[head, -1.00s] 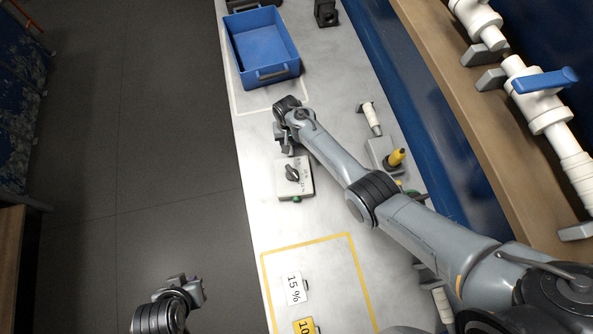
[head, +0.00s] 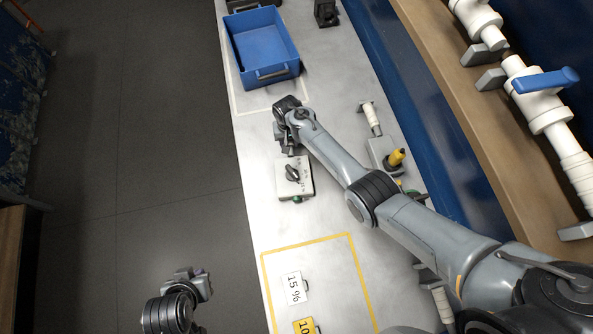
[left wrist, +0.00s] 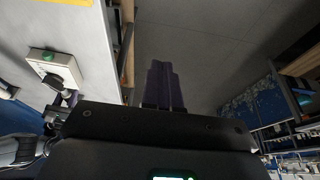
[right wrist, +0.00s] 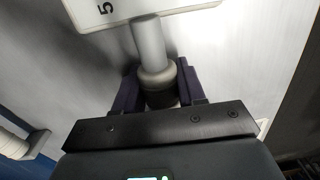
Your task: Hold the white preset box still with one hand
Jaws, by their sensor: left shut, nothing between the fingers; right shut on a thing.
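The white preset box (head: 305,187) lies on the light bench, with a dark knob on top and a green part at its near side. In the left wrist view the box (left wrist: 48,62) is at the upper left. My right gripper (head: 289,150) is at the box's far side. In the right wrist view its fingers (right wrist: 160,90) are shut on a grey cylindrical stub (right wrist: 150,45), which reaches to the edge of the white panel marked 5. My left gripper (head: 205,282) is shut and empty over the floor, left of the bench.
A blue bin (head: 265,47) stands at the bench's far end. A 15 % card (head: 293,288) and a yellow card (head: 304,327) lie inside a yellow outline. A grey fixture with a yellow knob (head: 397,157) is right of the box. White pipes run along the right.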

